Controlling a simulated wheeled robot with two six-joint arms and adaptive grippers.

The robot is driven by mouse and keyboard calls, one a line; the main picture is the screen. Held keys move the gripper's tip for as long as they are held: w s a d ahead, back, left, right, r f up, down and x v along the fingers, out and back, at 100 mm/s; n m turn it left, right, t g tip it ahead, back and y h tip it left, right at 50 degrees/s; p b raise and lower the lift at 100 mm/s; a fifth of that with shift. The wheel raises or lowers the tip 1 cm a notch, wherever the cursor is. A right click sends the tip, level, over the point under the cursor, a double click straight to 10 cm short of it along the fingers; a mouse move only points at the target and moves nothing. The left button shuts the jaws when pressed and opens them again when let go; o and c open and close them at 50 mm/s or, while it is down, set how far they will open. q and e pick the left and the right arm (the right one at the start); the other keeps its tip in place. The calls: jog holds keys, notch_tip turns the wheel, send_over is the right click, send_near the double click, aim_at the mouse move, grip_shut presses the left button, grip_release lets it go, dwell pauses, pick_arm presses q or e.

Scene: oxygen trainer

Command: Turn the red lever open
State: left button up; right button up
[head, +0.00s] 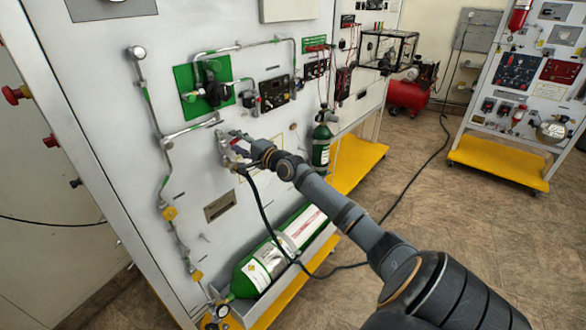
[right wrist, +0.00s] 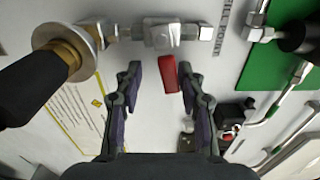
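The red lever (right wrist: 169,73) shows in the right wrist view just below a metal valve block (right wrist: 161,33) on the white panel. My right gripper (right wrist: 159,78) is open, with its two dark fingers on either side of the lever. The lever sits nearer the right-hand finger, with a wider gap to the left-hand one; I cannot tell whether a finger touches it. In the head view my right gripper (head: 233,148) is close to the panel face below the green plate and mostly hides the lever. My left gripper is not in view.
A green plate with a regulator (head: 205,88) and metal pipes is mounted above the gripper. A black-handled fitting (right wrist: 62,62) is left of the valve in the wrist view. A green cylinder (head: 250,277) lies on the lower shelf.

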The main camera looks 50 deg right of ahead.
jog(key=s+r+p, duration=0.1)
jog(key=s+p, duration=0.9)
jog(key=p, duration=0.1)
jog(key=s+d+f+n+g+h+b, duration=0.1)
jog(key=s+d+f, duration=0.1)
jog(key=f, duration=0.7)
jog(key=s+d+f+n+g+h+b, duration=0.1)
jog(key=s+d+f+n+g, duration=0.1)
jog(key=f, duration=0.6)
jog(key=s+d+f+n+g+h+b, duration=0.1)
jog(key=s+f, duration=0.3)
jog(key=f, duration=0.5)
jog(key=shift+d+f+n+g, duration=0.3)
jog(key=shift+d+g, duration=0.2)
jog(key=shift+d, duration=0.1)
jog(key=shift+s, duration=0.1)
